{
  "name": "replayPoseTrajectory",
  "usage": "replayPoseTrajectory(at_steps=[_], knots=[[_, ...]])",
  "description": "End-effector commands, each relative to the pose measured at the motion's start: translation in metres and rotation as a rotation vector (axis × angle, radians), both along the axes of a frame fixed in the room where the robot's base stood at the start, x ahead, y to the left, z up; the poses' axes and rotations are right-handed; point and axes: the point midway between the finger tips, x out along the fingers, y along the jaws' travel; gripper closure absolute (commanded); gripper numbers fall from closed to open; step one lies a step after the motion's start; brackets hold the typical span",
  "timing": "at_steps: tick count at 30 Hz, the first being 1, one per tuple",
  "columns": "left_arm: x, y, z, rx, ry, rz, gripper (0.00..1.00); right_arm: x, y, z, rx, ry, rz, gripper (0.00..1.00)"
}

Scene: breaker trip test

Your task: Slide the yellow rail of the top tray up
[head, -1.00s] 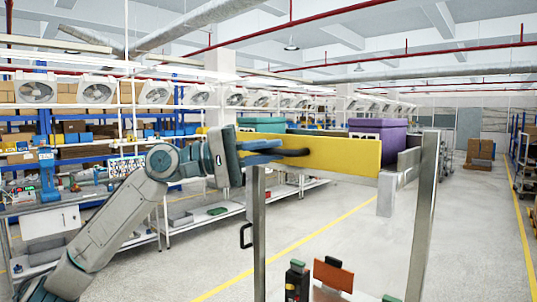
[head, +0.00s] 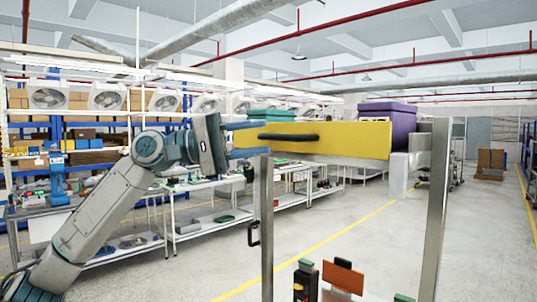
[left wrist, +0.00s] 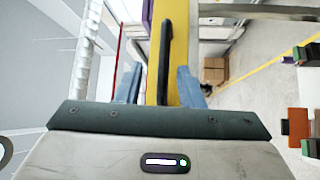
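The yellow rail (head: 350,138) runs across the front of the top tray (head: 402,170) in the head view, with a dark handle (head: 288,137) on its face. In the left wrist view the rail (left wrist: 154,60) and the handle (left wrist: 166,50) run upright in the picture. My left gripper (head: 266,138) is open at the handle's left end. Its two blue fingers are spread, one above and one below the handle's line. In the left wrist view the gripper (left wrist: 159,72) has handle and rail between its fingers. My right gripper is not in view.
A purple box (head: 404,125) and a green box (head: 277,116) show behind the rail. Metal posts (head: 438,200) stand at the front. Below are an orange-brown plate (head: 343,278) and a black block (head: 305,280).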

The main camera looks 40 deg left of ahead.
Motion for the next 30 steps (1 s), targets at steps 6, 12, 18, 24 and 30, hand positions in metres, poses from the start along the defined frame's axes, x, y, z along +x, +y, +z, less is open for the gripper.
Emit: replayPoseTrajectory(at_steps=[6,12,18,24,30], knots=[[-0.02,0.023,-0.01,0.0,-0.003,0.004,0.66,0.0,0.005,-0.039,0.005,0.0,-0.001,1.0],[-0.035,0.041,-0.01,-0.001,-0.003,0.003,0.66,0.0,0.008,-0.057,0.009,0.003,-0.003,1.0],[-0.042,0.048,-0.008,0.0,-0.003,0.001,0.66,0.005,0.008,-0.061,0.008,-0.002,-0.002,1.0],[-0.042,0.049,-0.007,0.0,-0.001,0.001,0.66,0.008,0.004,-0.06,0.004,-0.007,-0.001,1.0],[-0.042,0.049,-0.007,0.0,-0.001,0.001,0.66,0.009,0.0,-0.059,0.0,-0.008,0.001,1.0]])
